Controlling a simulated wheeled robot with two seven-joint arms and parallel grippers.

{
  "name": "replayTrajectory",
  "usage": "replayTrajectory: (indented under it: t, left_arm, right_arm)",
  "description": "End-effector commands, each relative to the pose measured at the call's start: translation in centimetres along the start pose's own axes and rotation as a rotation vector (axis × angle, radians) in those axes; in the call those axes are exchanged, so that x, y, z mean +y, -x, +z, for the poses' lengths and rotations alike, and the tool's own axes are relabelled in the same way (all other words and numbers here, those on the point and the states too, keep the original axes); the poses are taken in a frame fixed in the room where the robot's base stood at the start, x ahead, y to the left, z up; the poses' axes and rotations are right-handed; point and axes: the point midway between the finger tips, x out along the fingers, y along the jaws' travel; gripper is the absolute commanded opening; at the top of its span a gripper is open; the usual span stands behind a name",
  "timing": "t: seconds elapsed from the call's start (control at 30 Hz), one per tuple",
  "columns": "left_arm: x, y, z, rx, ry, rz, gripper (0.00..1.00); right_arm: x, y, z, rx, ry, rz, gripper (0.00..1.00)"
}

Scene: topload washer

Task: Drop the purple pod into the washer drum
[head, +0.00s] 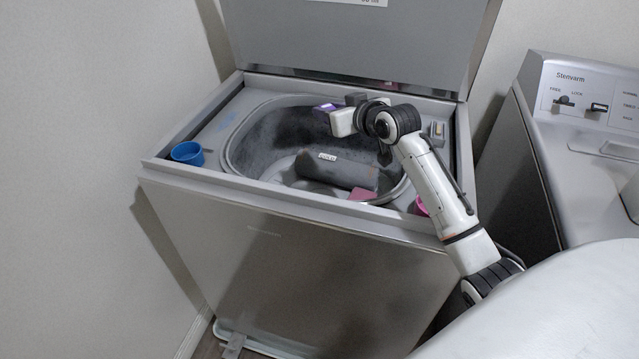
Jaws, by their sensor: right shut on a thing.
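The topload washer (265,270) stands ahead with its lid (350,45) raised. Its grey drum (265,145) is open at the top. My right gripper (333,115) is over the back part of the drum opening, shut on the small purple pod (323,109). The pod shows at the fingertips, partly hidden by them. My left gripper is not in view.
A dark grey cylinder (335,172) with a pale label and a pink piece (362,194) show inside the drum opening. A blue cup (187,153) sits at the washer's left front corner. A pink item (420,206) is partly behind my arm. A second machine (590,150) stands right.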

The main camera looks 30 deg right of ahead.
Motion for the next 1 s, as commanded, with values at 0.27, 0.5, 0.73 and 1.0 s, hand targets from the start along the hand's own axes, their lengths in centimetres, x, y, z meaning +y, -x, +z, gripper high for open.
replayTrajectory:
  t: [0.27,0.5,0.73,1.0]
  left_arm:
    - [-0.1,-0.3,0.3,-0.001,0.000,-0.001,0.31]
    - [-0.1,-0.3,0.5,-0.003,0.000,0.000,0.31]
    - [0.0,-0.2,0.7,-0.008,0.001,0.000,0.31]
    - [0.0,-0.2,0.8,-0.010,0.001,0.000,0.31]
  right_arm:
    - [0.0,-0.1,0.3,0.002,0.000,0.000,0.06]
    - [0.0,-0.1,0.3,0.002,0.000,0.000,0.49]
    - [0.0,-0.1,0.3,0.001,0.000,0.000,0.49]
    - [0.0,2.9,0.3,0.002,0.004,0.001,0.49]
